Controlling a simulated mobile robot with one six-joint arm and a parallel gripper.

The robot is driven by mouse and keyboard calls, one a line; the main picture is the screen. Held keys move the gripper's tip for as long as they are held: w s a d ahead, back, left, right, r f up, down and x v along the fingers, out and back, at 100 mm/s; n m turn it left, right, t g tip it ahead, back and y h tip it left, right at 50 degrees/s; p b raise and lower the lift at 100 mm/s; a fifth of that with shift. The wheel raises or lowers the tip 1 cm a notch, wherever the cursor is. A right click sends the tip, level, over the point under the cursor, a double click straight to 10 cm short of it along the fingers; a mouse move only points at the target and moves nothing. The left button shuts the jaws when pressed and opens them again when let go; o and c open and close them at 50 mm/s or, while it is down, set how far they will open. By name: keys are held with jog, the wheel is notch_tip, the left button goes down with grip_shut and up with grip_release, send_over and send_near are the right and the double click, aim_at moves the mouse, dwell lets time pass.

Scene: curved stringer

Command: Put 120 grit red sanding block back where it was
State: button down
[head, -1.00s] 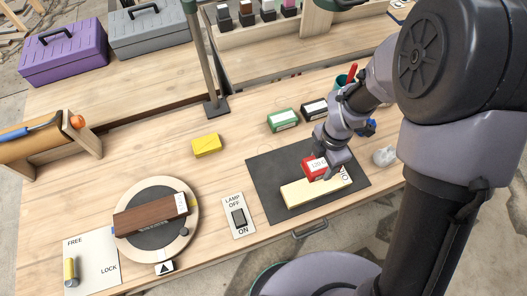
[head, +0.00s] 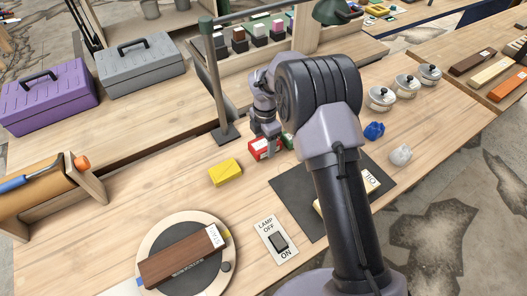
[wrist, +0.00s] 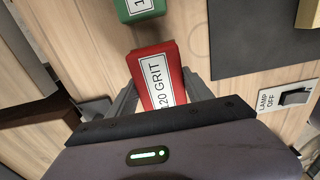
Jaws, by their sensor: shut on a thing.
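The red sanding block (head: 262,149), labelled 120 GRIT, is in my gripper (head: 265,136). The wrist view shows the red block (wrist: 152,66) between the two fingers of my gripper (wrist: 158,88), its label facing the camera. In the head view it is beyond the dark mat (head: 290,184), between the yellow block (head: 225,172) and the green block (head: 288,141). The green block (wrist: 138,9) also shows just past it in the wrist view, apart from it. I cannot tell whether the red block touches the table.
My arm hides part of the mat and the pale wood piece (head: 371,181) on it. The lamp switch (head: 278,241) and turntable (head: 158,224) are at the front. A post (head: 215,90) stands behind my gripper. Blue (head: 374,131) and whitish lumps (head: 400,154) lie right.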

aim_at(264, 149)
notch_tip(264, 149, down, 4)
jog(key=shift+a+r+b, duration=0.1)
jog(key=shift+r+b, duration=0.05)
jog(key=shift+b, duration=0.75)
jog(key=shift+r, duration=0.2)
jog(key=shift+f, duration=0.1)
jog(key=shift+c, duration=2.1)
grip_release()
